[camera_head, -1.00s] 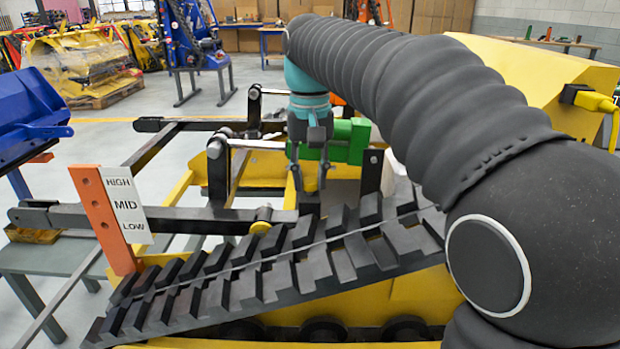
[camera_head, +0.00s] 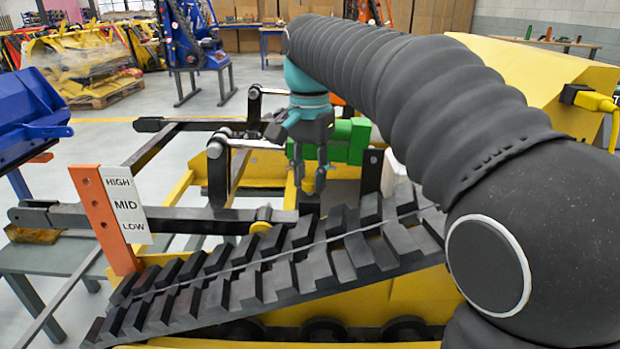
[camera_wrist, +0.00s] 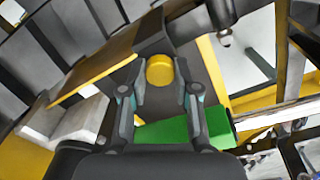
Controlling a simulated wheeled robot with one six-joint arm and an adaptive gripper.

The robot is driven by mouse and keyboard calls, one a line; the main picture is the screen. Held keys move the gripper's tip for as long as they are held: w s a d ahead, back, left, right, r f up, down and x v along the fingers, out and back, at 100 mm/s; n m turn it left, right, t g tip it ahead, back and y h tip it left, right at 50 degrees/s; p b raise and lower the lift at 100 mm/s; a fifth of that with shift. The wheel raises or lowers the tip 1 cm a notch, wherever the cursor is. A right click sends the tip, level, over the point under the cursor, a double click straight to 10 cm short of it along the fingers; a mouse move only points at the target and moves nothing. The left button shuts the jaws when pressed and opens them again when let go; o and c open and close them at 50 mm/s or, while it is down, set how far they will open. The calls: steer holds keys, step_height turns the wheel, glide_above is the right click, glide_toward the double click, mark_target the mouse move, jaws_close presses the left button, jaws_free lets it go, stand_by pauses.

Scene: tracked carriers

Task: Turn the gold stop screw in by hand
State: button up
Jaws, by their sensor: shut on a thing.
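The gold stop screw (camera_wrist: 160,70) shows in the wrist view as a round gold head on a dark bracket. My gripper (camera_wrist: 161,84) has one finger on each side of the head and is shut on it. In the head view my gripper (camera_head: 311,190) points down beside a green block, above the track. How deep the screw sits cannot be told.
The green block (camera_head: 345,141) is close behind my gripper. The black track (camera_head: 290,270) runs below it. An orange post (camera_head: 103,220) with a HIGH, MID, LOW plate (camera_head: 126,206) stands at left.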

steer(key=m, duration=0.5)
steer(key=shift+m, duration=0.4)
steer(key=o, duration=0.9)
steer(key=shift+o, duration=0.2)
